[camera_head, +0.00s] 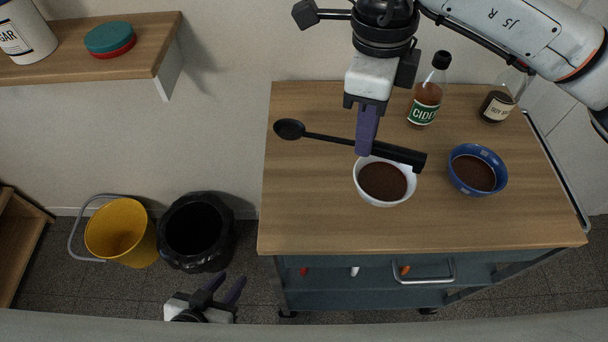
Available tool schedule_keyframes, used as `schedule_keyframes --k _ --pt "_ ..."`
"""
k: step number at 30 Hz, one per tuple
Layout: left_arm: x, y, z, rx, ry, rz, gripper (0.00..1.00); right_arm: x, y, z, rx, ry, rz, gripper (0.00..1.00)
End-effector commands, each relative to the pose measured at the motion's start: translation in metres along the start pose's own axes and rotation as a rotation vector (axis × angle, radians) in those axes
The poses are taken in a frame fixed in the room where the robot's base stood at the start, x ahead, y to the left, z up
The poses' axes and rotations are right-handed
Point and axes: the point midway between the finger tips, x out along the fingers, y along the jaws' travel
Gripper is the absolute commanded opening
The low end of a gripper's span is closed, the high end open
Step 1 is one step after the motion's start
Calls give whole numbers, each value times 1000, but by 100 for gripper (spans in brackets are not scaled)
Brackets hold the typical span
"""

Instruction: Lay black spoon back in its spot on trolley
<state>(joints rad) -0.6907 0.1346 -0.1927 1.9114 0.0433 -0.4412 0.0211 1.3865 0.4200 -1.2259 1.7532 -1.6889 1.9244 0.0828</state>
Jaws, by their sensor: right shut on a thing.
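The black spoon (325,138) is above the wooden top of the trolley (320,215), its bowl to the left and its thick handle to the right. My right gripper (366,150) comes down from above and is shut on the spoon near its handle. The handle end passes over the rim of the white bowl in this view. Whether the spoon touches the bowl or the top cannot be told. My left gripper (225,290) is low at the bottom of the view, left of the trolley, with its fingers apart and empty.
A white bowl (385,198) and a blue bowl (503,178), both with brown contents, stand on the trolley. A cider bottle (424,100) and a soy bottle (497,106) stand behind. The trolley's left front is clear. A yellow bucket (120,232) and black bin (196,230) are left on the floor.

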Motion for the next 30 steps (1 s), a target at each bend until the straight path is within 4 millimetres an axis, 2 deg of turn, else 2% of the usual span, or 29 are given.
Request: schedule_keyframes --k 1,9,15,18,23,26,30 --pt "4 0 3 0 1 0 31 1 3 10 126 -5 9 0" --pt "13 -1 8 2 7 0 31 -6 18 53 833 -25 42 0" --pt "19 -2 10 3 12 0 31 -12 32 78 1278 -35 54 0" --pt "20 -2 11 4 13 0 31 -14 37 86 1434 -37 57 0" --pt "21 -2 12 4 13 0 31 -14 42 92 1570 -36 59 0" --pt "20 -2 11 3 13 0 31 -3 43 94 1597 -34 60 0" --pt "18 -2 9 3 13 1 31 24 44 96 1599 -33 61 0"
